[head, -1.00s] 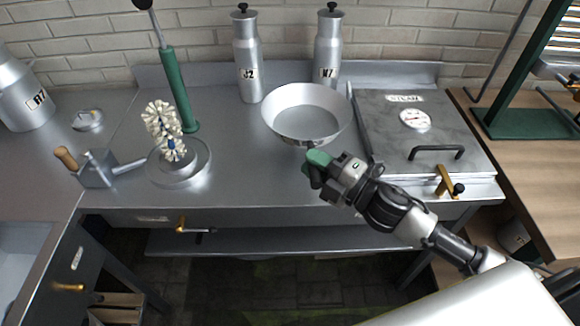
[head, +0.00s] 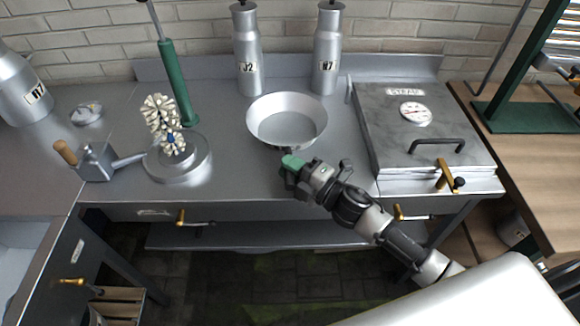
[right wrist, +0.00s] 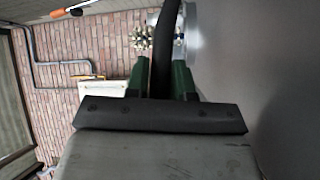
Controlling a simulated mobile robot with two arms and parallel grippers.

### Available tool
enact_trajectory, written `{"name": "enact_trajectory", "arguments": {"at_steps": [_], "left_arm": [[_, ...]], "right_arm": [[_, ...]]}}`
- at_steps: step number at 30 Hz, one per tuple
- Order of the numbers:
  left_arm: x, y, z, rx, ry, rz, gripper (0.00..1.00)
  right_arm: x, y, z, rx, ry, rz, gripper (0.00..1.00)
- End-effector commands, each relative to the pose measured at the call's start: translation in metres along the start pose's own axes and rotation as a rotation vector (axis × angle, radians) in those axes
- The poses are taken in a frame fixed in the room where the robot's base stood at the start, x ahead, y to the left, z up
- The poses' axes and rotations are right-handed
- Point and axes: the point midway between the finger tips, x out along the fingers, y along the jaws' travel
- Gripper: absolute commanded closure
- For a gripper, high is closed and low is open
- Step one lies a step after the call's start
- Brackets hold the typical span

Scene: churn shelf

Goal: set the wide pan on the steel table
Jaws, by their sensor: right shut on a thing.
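The wide pan (head: 287,135) is a shallow round silver pan over the middle of the steel table (head: 240,185), left of the steam box. It looks level and close to the tabletop; I cannot tell whether its base touches. My right gripper (head: 292,161), with green fingers, is at the pan's near side. In the right wrist view the black handle (right wrist: 165,45) runs between the green fingers of this gripper (right wrist: 160,75), which is shut on it. My left gripper is not in view.
Two steel bottles (head: 247,55) (head: 326,50) stand behind the pan. The steam box (head: 435,125) is at the right. The table's front strip is bare.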

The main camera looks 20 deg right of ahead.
Motion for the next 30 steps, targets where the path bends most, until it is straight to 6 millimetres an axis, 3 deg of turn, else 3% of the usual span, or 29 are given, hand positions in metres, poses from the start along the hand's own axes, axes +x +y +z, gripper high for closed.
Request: {"name": "enact_trajectory", "arguments": {"at_steps": [3, 4, 9, 19, 23, 30], "left_arm": [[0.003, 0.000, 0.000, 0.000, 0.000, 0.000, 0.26], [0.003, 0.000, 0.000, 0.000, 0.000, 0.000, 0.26], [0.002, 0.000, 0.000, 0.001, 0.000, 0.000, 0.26], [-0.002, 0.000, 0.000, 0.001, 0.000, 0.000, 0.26], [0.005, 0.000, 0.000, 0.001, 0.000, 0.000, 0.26], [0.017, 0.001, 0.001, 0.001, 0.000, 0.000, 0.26]], "right_arm": [[0.000, -0.002, 0.001, -0.003, 0.001, 0.003, 1.00], [0.000, -0.003, 0.001, 0.001, 0.000, 0.000, 0.76], [0.000, -0.003, 0.001, 0.001, 0.000, 0.000, 0.52], [0.000, 0.003, 0.000, 0.000, 0.000, 0.000, 0.52], [-0.019, -0.003, 0.001, 0.002, -0.002, -0.003, 0.52], [-0.072, -0.004, 0.000, 0.003, -0.002, -0.004, 0.52]]}}
